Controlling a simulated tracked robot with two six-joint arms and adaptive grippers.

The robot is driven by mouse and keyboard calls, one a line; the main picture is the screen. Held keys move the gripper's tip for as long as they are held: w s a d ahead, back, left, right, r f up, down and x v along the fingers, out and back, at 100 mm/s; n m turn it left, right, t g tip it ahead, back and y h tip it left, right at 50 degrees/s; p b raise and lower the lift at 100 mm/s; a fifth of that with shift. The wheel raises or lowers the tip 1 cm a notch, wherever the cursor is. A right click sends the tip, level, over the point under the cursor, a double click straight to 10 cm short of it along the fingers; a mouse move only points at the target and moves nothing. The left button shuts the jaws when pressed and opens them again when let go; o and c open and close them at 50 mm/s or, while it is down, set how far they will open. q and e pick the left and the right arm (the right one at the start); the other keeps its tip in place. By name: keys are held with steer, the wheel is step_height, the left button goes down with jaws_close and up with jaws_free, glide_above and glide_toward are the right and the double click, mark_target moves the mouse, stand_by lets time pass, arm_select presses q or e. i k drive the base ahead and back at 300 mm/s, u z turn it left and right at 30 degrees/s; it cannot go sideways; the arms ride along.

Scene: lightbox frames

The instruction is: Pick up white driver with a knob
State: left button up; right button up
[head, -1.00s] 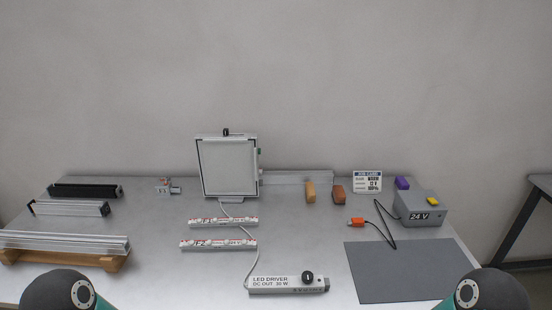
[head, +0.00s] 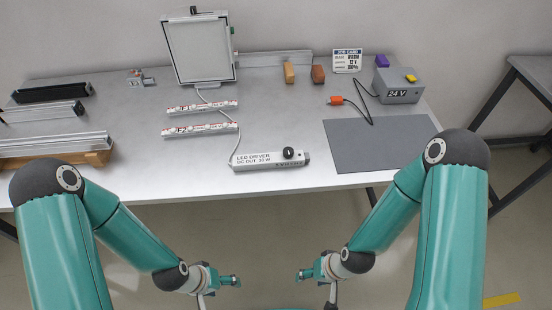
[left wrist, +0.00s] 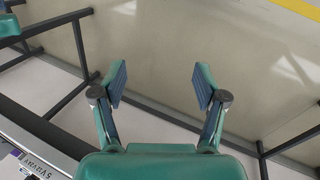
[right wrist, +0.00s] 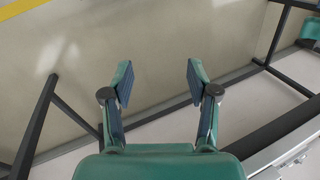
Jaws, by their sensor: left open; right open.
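The white LED driver (head: 268,161) is a long white bar with a black knob (head: 289,153) on top near its right end. It lies on the table near the front edge, and a cable runs from its left end to the framed panel. My left gripper (head: 236,281) is open and empty, below and in front of the table edge. My right gripper (head: 300,275) is also open and empty there, facing the left one. In the left wrist view the open fingers (left wrist: 161,88) have only floor between them. The right wrist view shows the same for the right fingers (right wrist: 157,84).
Two LED strips (head: 200,130) lie behind the driver, with a framed panel (head: 200,55) further back. A grey mat (head: 375,145) is to the right, with a 24 V box (head: 399,86) behind it. Aluminium profiles (head: 55,143) lie at the left. The table (head: 180,180) is clear around the driver.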

mark_target(270, 160)
steer(key=u, duration=0.65)
steer(key=k, duration=0.9)
steer(key=z, duration=0.7)
steer(key=i, duration=1)
steer(key=u, duration=0.05)
